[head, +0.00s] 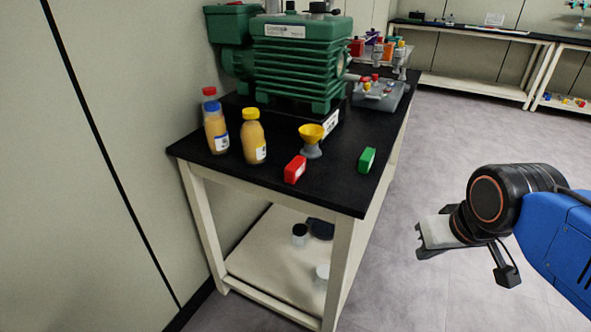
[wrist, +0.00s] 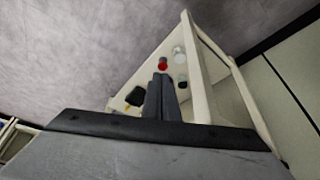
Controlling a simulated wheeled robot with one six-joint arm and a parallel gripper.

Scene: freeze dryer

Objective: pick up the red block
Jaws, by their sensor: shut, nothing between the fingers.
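The red block (head: 295,169) lies on the black table top (head: 330,196) near its front edge in the head view. A green block (head: 367,160) lies to its right, and a yellow funnel (head: 311,134) stands just behind it. My gripper (head: 420,243) is off to the right of the table, over open floor, apart from the red block. In the wrist view my gripper (wrist: 161,82) has its two dark fingers together with nothing held. The wrist view looks towards the table's lower shelf (wrist: 150,72); I cannot see the red block there.
Bottles with orange contents (head: 254,137) stand left of the red block. A large green pump (head: 296,57) fills the table's back, with a grey tray (head: 384,97) beside it. A wall borders the table's left. The floor (head: 440,140) to the right is clear.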

